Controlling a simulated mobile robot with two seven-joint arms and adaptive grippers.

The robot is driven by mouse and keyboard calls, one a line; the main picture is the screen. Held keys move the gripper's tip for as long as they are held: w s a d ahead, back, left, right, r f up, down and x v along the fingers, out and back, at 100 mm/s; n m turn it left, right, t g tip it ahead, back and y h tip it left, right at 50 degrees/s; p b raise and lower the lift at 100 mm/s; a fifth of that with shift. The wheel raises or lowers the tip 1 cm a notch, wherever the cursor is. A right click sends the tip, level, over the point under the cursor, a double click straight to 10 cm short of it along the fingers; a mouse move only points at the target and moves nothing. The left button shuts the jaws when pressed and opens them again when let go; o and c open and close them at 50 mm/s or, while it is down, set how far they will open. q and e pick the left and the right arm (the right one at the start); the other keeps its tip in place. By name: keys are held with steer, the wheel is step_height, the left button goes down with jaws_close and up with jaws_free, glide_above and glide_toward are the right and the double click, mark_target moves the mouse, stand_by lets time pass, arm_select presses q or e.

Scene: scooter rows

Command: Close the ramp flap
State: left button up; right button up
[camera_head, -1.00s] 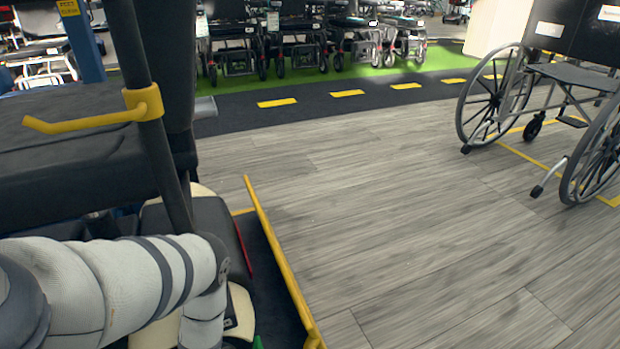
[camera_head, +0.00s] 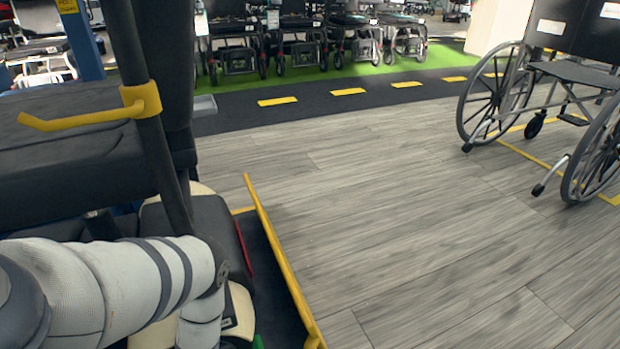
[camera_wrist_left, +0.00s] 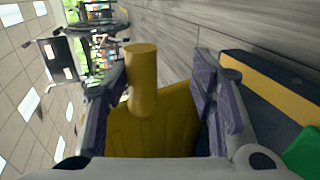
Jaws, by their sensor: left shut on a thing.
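The ramp flap shows in the left wrist view as a ribbed yellow panel (camera_wrist_left: 158,128) with a thick yellow cylindrical handle (camera_wrist_left: 143,80). My left gripper (camera_wrist_left: 165,88) has its two purple-padded fingers on either side of the yellow handle and is shut on it. In the head view, a long yellow edge (camera_head: 280,255), apparently the flap seen nearly edge-on, stands beside a dark platform (camera_head: 266,290). My left gripper is hidden below the head view; only my arm shows there. My right gripper is in neither view.
A dark seat with a yellow lever (camera_head: 90,115) on a black post stands close at left. A wheelchair (camera_head: 575,75) stands at right. The grey wood floor (camera_head: 400,200) between is clear.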

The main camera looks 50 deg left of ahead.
arm_select(q)
steer(key=shift+s+a, duration=0.1)
steer(key=shift+s, duration=0.1)
steer(key=v, duration=1.1)
steer(key=shift+s+r, duration=0.2)
steer(key=shift+s, duration=0.1)
